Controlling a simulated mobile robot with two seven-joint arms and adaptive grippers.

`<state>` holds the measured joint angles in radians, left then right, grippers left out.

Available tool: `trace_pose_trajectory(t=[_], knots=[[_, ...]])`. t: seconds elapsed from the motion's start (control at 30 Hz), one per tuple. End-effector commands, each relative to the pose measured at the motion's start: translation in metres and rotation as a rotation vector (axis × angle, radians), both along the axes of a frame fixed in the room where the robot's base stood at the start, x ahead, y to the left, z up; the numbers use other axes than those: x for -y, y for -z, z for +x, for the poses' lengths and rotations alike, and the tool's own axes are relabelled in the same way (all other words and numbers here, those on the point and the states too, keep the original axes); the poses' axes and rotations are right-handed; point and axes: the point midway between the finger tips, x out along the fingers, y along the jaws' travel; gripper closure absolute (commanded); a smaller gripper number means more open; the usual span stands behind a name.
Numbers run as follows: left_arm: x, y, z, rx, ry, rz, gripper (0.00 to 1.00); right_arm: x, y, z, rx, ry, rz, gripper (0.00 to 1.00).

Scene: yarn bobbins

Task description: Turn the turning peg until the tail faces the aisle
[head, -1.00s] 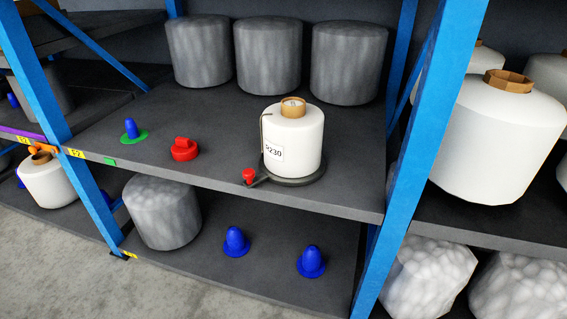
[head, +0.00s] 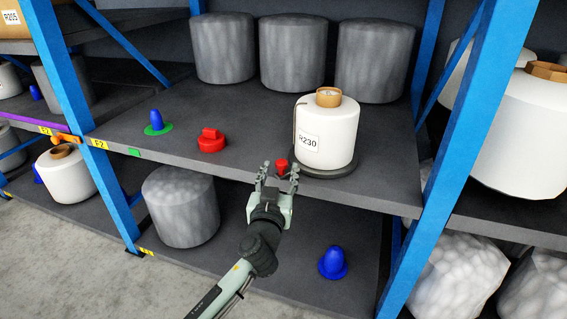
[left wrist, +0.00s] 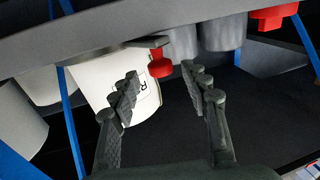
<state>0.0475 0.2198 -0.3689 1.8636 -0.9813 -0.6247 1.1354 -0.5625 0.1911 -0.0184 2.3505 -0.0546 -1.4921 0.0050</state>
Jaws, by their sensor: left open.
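The white bobbin labelled R230 (head: 327,133) stands upright on a dark round turning peg base (head: 335,171) near the shelf's front edge. Its thin brown tail (head: 295,122) hangs down its left side in the head view. The base's red knob (head: 281,166) sticks out at its front left. My left gripper (head: 279,178) is open at the shelf edge, its fingertips either side of the knob in the picture. In the left wrist view the knob (left wrist: 160,62) lies beyond the open, empty fingers (left wrist: 168,88); I see no contact. My right gripper is not in view.
A red knobbed piece (head: 211,140) and a blue cone on a green disc (head: 156,122) stand to the left on the same shelf. Grey bobbins (head: 300,50) line the back. Blue posts (head: 440,170) flank the bay. A blue cone (head: 332,262) stands below.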

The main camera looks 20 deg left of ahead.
Motion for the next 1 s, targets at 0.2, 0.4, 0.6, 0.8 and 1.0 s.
trace_pose_trajectory(t=[0.2, 0.4, 0.6, 0.8, 1.0], knots=[[-0.005, 0.0, 0.03, 0.0, -0.001, 0.002, 0.54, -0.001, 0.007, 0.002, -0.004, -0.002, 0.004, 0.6], [-0.006, 0.001, 0.038, -0.002, -0.001, 0.001, 0.54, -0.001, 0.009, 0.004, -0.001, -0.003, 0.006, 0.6], [-0.007, 0.001, 0.038, -0.003, -0.001, 0.001, 0.55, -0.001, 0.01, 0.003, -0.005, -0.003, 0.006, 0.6], [-0.007, 0.001, 0.037, -0.003, -0.002, 0.001, 0.8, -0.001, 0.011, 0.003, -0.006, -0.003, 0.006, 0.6], [-0.007, 0.001, 0.037, -0.003, -0.002, 0.001, 1.0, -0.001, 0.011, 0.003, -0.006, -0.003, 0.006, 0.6]])
